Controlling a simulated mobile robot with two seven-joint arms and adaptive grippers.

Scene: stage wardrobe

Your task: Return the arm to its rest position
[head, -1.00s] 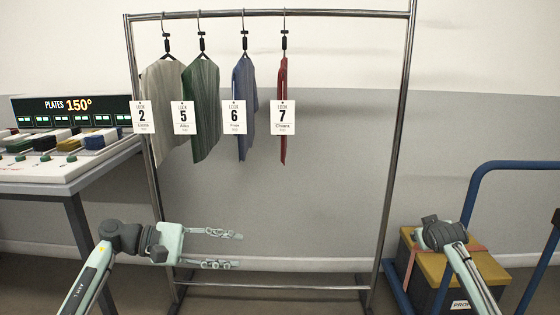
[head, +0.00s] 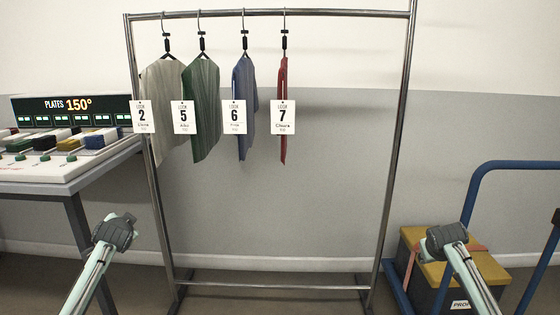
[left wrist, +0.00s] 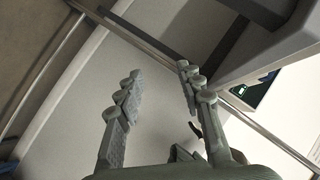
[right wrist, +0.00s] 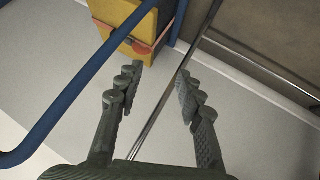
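A metal rack (head: 398,130) carries a beige garment (head: 165,85), a green one (head: 204,80), a blue one (head: 246,78) and a red one (head: 284,75), all with numbered tags. A press table (head: 50,172) stands left. A yellow-lidded box (head: 490,267) sits on a blue-railed cart (head: 470,195) at right.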

